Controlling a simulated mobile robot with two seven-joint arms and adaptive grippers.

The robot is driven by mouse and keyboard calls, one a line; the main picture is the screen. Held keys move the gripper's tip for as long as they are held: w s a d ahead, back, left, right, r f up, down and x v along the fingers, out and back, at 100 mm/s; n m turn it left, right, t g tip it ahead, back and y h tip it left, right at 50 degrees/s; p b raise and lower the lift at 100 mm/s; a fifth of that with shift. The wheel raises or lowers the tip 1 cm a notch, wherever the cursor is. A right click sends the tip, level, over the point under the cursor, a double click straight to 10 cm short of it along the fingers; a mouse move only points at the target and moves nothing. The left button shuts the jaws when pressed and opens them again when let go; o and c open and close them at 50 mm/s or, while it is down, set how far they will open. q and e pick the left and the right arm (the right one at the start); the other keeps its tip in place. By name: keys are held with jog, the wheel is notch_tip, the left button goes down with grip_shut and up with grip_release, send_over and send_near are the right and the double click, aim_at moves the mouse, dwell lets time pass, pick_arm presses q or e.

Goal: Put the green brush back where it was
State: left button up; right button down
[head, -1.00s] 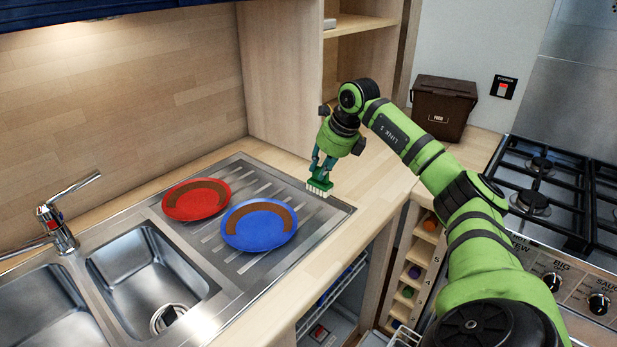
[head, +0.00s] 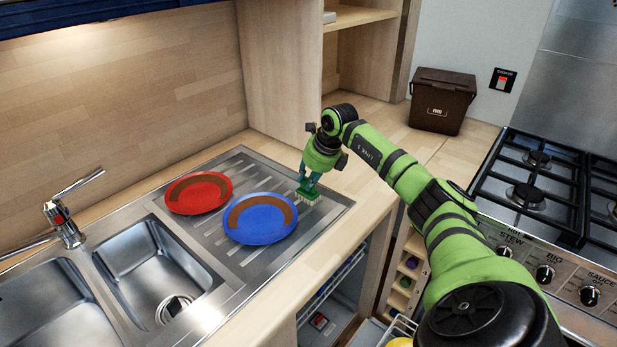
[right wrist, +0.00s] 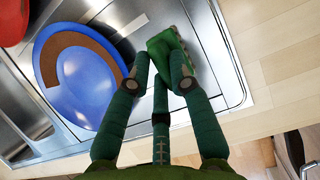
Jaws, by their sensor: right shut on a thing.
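The green brush (head: 308,192) with pale bristles is in my right gripper (head: 311,178), over the right end of the steel draining board (head: 333,211). In the right wrist view the green brush (right wrist: 168,55) shows between the fingertips of my right gripper (right wrist: 158,78), which are shut on it. I cannot tell whether the brush touches the board. A blue plate (head: 260,230) with a brown smear lies just left of the brush. A red plate (head: 198,207) with a brown smear lies further left. My left gripper is not in view.
Two sink bowls (head: 143,262) and a tap (head: 65,226) are at the left. A brown bin (head: 441,100) stands on the back worktop. A range cooker (head: 535,200) is at the right. Below the counter an open dishwasher (head: 335,300) shows. The worktop edge right of the board is clear.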

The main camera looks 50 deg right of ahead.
jog(key=c, duration=1.1)
grip_release()
jog(key=shift+r, duration=0.3)
jog(key=b+v, duration=0.2)
jog(key=v, duration=0.9)
jog(key=shift+s+r, duration=0.15)
jog(key=shift+r, duration=0.2)
